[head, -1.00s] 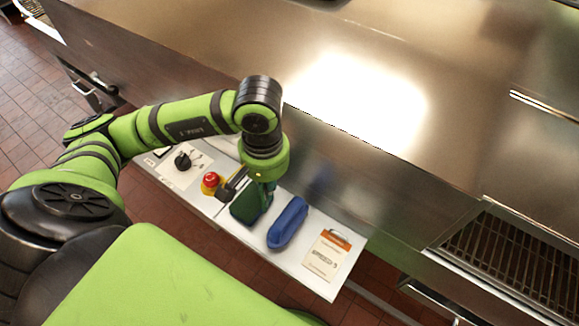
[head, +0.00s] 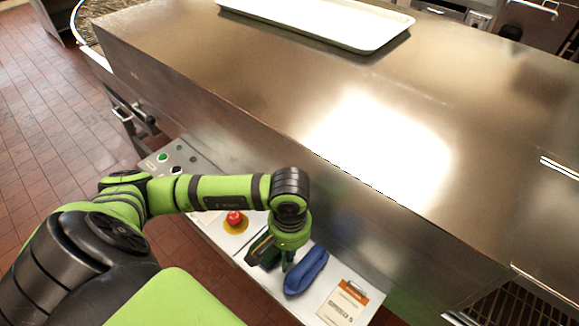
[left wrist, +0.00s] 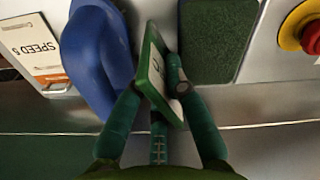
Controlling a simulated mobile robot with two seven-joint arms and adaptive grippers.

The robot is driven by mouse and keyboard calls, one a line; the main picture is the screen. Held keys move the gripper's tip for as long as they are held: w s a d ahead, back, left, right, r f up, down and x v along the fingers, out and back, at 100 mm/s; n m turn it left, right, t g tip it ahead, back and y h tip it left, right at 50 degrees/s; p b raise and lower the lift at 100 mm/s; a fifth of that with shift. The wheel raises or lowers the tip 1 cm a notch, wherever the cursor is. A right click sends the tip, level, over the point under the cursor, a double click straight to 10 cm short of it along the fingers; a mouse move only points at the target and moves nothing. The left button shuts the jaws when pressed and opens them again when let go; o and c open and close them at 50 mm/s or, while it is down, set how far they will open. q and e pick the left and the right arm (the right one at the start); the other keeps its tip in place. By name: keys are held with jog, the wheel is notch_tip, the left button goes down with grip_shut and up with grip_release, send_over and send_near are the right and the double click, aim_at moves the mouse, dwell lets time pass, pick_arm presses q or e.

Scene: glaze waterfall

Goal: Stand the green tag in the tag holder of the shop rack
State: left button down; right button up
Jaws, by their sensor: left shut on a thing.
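The green tag (left wrist: 157,75), a small plate with a green edge and a pale face with dark marks, shows tilted in the left wrist view. My left gripper (left wrist: 158,90) is shut on it, with fingers on both sides. In the head view the left gripper (head: 287,262) points down over the white shelf, between a dark green pad and a blue item. The tag is hard to make out there. I cannot pick out the shop rack or its tag holder for certain. My right gripper is not in view.
The blue item (head: 306,270) lies close beside the gripper, with a "SPEED 5" card (head: 344,303) to its right. The dark green pad (left wrist: 218,40) and a red button (head: 235,218) are on the other side. The steel counter (head: 250,90) rises behind; a white tray (head: 330,18) lies on it.

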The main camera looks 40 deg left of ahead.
pick_arm(q)
jog(key=c, duration=1.3)
grip_release()
